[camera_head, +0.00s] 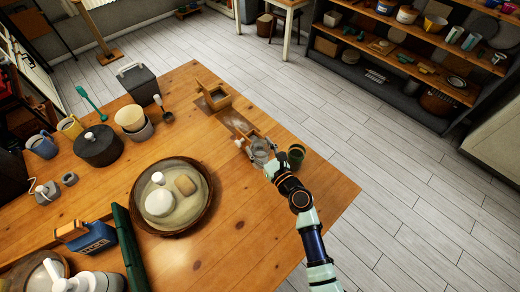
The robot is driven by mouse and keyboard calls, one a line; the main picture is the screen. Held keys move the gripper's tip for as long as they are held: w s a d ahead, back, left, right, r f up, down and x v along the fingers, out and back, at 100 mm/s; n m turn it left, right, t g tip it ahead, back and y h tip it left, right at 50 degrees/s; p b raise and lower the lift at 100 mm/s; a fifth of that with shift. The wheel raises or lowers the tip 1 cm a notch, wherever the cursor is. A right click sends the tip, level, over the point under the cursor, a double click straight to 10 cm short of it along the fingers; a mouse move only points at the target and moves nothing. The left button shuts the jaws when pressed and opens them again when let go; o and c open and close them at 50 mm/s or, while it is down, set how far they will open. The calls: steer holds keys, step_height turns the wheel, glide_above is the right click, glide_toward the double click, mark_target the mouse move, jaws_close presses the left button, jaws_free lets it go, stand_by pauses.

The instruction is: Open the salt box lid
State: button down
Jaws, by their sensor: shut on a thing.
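A small wooden box (214,97), which looks like the salt box, stands near the table's far right edge. Its top looks open, with a pale inside showing. A flat brown wooden piece (233,121), seemingly its lid, lies or extends from the box's near side toward my gripper. I cannot tell whether it still joins the box. My gripper (258,146) is at the near end of this piece and appears shut on it. The fingers are small in this view, and the exact contact is hard to see.
A dark green cup (296,155) stands just right of my gripper. A round tray (208,203) with white items is at the lower left. A scoop (164,108), stacked bowls (133,120) and a black pot (97,146) stand left. The table's right edge is close.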

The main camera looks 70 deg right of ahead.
step_height(320, 180, up, 12)
steer(key=p, duration=0.6)
steer(key=shift+p, duration=0.4)
